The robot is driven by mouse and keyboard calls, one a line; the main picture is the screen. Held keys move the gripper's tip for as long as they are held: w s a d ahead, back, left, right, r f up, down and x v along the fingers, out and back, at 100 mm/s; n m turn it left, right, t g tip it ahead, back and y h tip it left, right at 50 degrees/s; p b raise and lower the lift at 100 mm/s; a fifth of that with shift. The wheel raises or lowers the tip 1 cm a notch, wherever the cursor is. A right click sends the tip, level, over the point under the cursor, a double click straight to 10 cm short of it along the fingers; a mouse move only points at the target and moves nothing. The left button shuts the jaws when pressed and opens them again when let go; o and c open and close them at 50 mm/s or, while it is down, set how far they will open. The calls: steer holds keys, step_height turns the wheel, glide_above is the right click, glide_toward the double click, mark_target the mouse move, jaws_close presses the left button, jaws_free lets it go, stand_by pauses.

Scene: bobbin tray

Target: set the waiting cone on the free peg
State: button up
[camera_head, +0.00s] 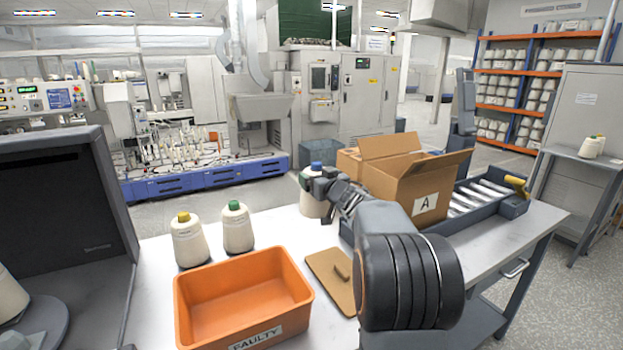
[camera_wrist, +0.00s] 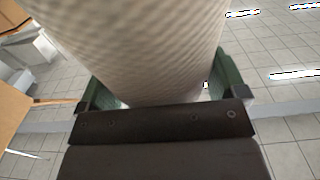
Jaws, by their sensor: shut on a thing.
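My gripper (camera_head: 322,182) is shut on a cream cone with a blue tip (camera_head: 312,206), near the far edge of the table. In the wrist view the wound side of this cone (camera_wrist: 135,40) fills the space between the green-lined fingers of my gripper (camera_wrist: 163,88). The cone looks upright; I cannot tell whether its base touches the table. A tan board with a short brown peg (camera_head: 342,271) lies nearer, right of the orange bin, and no cone is on it. A yellow-tipped cone (camera_head: 188,243) and a green-tipped cone (camera_head: 238,230) stand at left.
An orange bin marked FAULTY (camera_head: 243,300) takes up the front left of the table. An open carton marked A (camera_head: 415,188) stands to the right, by a roller tray (camera_head: 512,207). A dark-framed machine (camera_head: 60,210) borders the left. Bare tabletop (camera_head: 285,233) lies around the board.

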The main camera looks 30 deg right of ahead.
steer(key=shift+s+r, duration=0.1)
stand_by(0.3)
step_height(320, 180, up, 20)
steer(key=p, duration=2)
steer(key=shift+p, duration=0.4)
